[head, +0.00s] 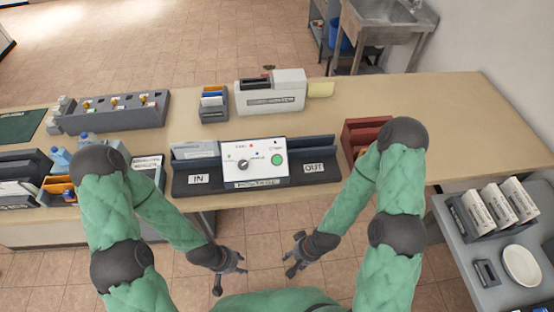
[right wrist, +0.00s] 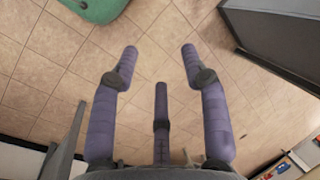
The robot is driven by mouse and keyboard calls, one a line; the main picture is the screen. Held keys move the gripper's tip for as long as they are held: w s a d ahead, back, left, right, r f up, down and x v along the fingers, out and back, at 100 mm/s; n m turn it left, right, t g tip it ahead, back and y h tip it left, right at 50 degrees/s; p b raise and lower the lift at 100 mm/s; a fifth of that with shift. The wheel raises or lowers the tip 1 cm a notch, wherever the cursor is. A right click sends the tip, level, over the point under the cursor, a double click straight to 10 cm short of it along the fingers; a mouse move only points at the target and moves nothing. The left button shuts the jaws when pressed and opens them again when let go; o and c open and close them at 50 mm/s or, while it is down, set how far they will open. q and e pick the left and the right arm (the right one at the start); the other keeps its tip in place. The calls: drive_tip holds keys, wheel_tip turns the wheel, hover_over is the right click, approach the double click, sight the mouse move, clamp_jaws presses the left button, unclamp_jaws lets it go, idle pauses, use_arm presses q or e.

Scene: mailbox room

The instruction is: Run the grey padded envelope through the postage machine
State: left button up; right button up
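The postage machine (head: 254,162) stands at the front edge of the table, with a white front, a dial and a green button. Its IN side (head: 199,180) is on the left and its OUT side (head: 314,168) on the right. A flat pale grey piece (head: 194,149) stands upright at the IN side; I cannot tell whether it is the grey padded envelope. My left gripper (head: 232,275) is open and empty, low in front of the table. My right gripper (head: 290,268) is beside it, also open; the right wrist view shows only floor between its fingers (right wrist: 160,50).
A red bin (head: 362,133) stands right of the machine, partly behind my right arm. Organizers with blue and orange items (head: 60,160) are at the left. A holder (head: 213,104) and a white device (head: 271,94) stand behind. A grey side table (head: 475,262) holds white boxes and a plate.

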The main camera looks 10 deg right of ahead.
clamp_jaws()
idle(1.1)
